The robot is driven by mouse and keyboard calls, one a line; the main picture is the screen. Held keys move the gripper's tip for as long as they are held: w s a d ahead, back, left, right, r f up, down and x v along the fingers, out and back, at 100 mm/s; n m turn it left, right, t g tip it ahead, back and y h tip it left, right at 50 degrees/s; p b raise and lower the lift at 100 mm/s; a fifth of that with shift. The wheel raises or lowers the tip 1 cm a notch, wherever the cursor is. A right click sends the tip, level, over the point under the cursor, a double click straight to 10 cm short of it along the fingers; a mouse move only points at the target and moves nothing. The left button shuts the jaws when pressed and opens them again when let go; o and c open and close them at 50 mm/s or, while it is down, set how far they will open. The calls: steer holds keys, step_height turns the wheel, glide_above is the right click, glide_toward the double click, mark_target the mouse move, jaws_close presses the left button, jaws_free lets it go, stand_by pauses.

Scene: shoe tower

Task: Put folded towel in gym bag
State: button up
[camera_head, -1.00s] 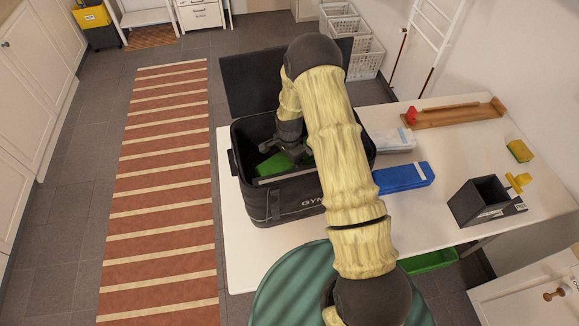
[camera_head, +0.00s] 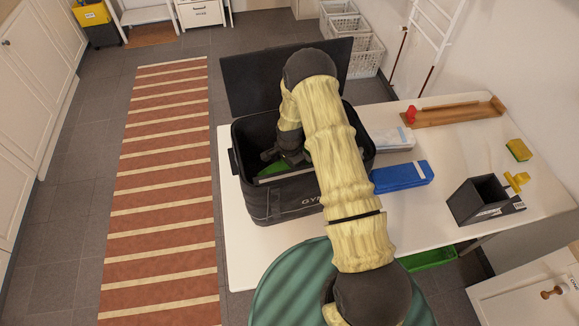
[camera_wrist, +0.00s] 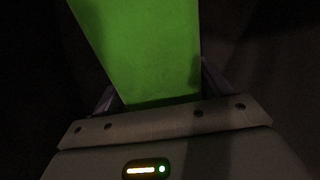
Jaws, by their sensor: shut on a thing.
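The black gym bag (camera_head: 290,201) stands open at the left part of the white table, with its dark lid (camera_head: 247,90) raised behind it. My gripper (camera_head: 284,158) is down inside the bag's opening, shut on a flat green thing that looks like the folded towel (camera_head: 268,168). In the wrist view the green towel (camera_wrist: 145,45) extends away between the fingers against a dark surround. Its lower end and the bag's floor are hidden, so I cannot tell whether it touches the bottom. My arm covers the bag's right side.
A blue flat item (camera_head: 402,177) and a pale packet (camera_head: 392,139) lie right of the bag. A black open box (camera_head: 480,200), a yellow sponge (camera_head: 518,150) and a wooden tray (camera_head: 455,114) sit farther right. The table (camera_head: 440,215) is clear in front of the box.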

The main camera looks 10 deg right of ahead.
steer(key=shift+f+b, duration=0.3)
steer(key=shift+f, duration=0.1)
steer(key=o, duration=1.1)
steer(key=shift+r, duration=0.2)
steer(key=shift+r+p, duration=0.6)
steer(key=shift+p, duration=0.2)
steer(key=shift+r+b, duration=0.2)
steer(key=shift+b, duration=0.15)
step_height(320, 180, up, 11)
steer(key=b, duration=0.3)
steer(key=shift+r+b, duration=0.15)
steer(key=shift+b, duration=0.25)
